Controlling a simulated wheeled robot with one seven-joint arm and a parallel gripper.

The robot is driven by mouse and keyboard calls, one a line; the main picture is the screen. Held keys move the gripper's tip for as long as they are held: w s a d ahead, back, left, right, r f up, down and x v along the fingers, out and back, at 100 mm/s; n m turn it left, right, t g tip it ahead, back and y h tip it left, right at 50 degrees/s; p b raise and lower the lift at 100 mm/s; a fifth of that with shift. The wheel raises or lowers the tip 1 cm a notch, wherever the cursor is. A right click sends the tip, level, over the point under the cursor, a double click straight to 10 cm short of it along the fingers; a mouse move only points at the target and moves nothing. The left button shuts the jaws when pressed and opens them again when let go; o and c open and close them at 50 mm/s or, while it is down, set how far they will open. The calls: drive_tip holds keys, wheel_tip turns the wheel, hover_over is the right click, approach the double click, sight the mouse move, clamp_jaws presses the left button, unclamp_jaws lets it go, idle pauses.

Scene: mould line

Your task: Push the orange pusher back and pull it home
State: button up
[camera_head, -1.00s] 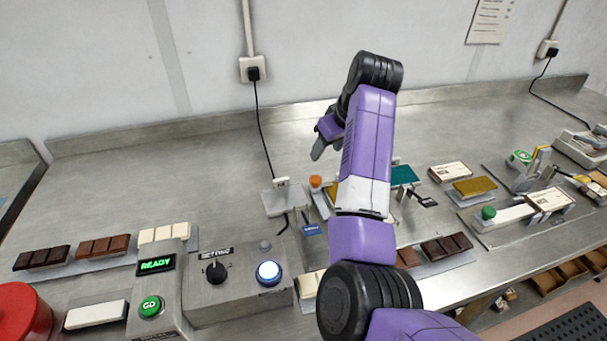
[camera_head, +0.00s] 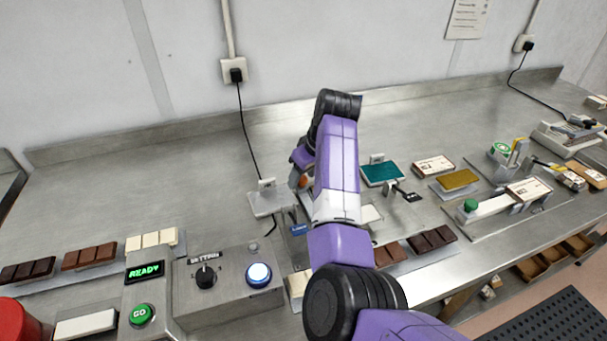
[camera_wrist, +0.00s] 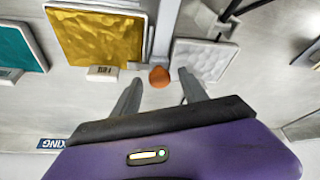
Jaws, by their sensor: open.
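The orange pusher knob (camera_wrist: 159,77) shows in the wrist view between the two fingertips of my gripper (camera_wrist: 160,80), at the end of a grey rail (camera_wrist: 166,25). The fingers are open, one on each side of the knob, with a visible gap to each. In the head view the orange knob (camera_head: 303,181) is partly covered by my gripper (camera_head: 300,172). My purple arm hides most of the pusher's rail there.
In the wrist view a gold panel (camera_wrist: 100,38) and a pale panel (camera_wrist: 202,58) flank the rail; a teal panel (camera_wrist: 20,48) is at left. The control box (camera_head: 225,285) with dial and lit button stands in front.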

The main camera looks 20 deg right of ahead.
drive_tip(key=shift+c, duration=0.4)
clamp_jaws()
idle(0.9)
